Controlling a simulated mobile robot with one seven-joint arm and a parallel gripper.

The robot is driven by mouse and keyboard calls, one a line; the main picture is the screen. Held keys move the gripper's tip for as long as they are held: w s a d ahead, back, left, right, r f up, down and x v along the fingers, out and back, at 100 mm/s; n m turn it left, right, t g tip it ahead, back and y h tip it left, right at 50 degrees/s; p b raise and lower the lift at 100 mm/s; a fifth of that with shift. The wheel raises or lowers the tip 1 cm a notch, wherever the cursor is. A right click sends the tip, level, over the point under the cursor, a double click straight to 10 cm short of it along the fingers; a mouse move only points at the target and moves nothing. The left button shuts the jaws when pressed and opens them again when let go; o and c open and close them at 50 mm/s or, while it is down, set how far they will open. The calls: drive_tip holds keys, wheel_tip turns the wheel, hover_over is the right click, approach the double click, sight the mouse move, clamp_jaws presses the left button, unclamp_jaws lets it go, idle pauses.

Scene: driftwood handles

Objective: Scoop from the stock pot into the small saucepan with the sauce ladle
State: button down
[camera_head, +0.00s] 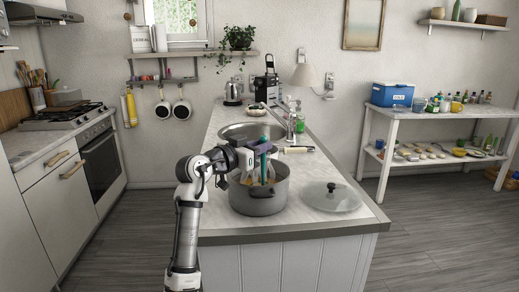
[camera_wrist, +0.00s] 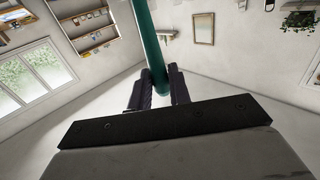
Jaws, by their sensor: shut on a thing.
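The grey stock pot (camera_head: 258,202) stands upright on the counter, without its lid. My gripper (camera_head: 262,158) is above the pot and shut on the green handle of the sauce ladle (camera_head: 264,168). The handle stands nearly upright and its lower end goes down into the pot, where the bowl is hidden. In the wrist view my gripper's fingers (camera_wrist: 157,90) are on both sides of the green handle (camera_wrist: 150,42). I cannot make out the small saucepan for certain; a pale handle (camera_head: 297,150) shows just behind my gripper, and what it belongs to is hidden.
A glass lid (camera_head: 330,197) lies on the counter (camera_head: 225,229) right of the pot. Orange pieces show inside the pot. The counter's front right corner is clear.

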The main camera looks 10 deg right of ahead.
wheel_tip(320, 180, up, 11)
drive_tip(key=p, duration=0.6)
drive_tip(key=shift+r+p, duration=0.2)
drive_tip(key=shift+p, duration=0.2)
idle(0.4)
drive_tip(key=shift+r+p, duration=1.15)
drive_tip(key=shift+r, duration=1.8)
